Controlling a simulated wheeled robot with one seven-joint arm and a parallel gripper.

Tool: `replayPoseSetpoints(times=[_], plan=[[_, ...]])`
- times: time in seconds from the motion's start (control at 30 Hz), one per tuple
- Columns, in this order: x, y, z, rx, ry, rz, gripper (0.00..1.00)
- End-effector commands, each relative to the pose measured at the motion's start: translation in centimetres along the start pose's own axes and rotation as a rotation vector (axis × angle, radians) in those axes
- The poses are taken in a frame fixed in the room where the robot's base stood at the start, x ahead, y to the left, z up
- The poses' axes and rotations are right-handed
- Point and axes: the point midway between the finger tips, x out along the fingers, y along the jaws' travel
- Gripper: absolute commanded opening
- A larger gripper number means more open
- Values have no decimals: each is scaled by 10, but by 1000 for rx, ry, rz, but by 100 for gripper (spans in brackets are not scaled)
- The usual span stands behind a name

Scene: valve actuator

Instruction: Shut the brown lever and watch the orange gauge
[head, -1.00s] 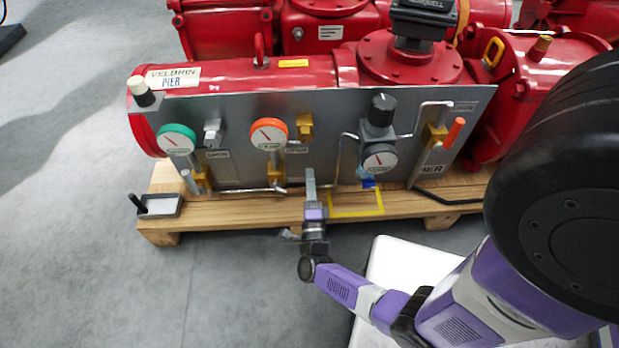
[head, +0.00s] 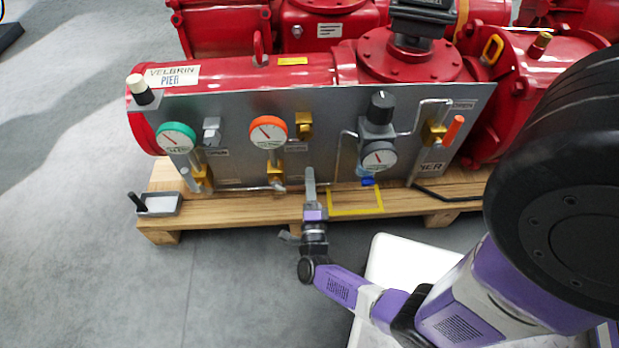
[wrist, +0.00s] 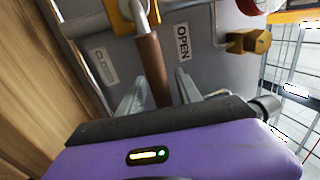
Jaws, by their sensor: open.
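The brown lever (wrist: 153,70) shows in the wrist view, hanging from a yellow valve body between an OPEN label and another label. My gripper (wrist: 160,96) is open, with one finger on each side of the lever; I cannot tell whether either touches it. In the head view my gripper (head: 310,178) is in front of the panel's lower edge, and I cannot make out the lever there. The orange gauge (head: 268,132) has an orange rim and white face, with its needle toward the upper left.
A grey panel (head: 235,110) carries a green gauge (head: 176,138), a grey-rimmed gauge (head: 380,157) and an orange handle (head: 453,130). Red machinery stands behind it on a wooden pallet (head: 230,205). A small tray (head: 162,204) sits at the left.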

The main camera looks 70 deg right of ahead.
Motion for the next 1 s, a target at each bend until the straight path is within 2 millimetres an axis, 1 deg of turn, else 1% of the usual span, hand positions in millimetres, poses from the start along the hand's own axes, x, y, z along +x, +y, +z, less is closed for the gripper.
replayPoseSetpoints(times=[0.2, 0.3, 0.4, 0.6, 1.0], plan=[[-36, 0, 0, -1, -3, 3, 41], [-51, 0, 0, -2, -3, 3, 41], [-62, 1, 0, -1, -2, 3, 41], [-70, 0, 0, -1, -1, 1, 41], [-70, 0, 0, -1, -1, 1, 41]])
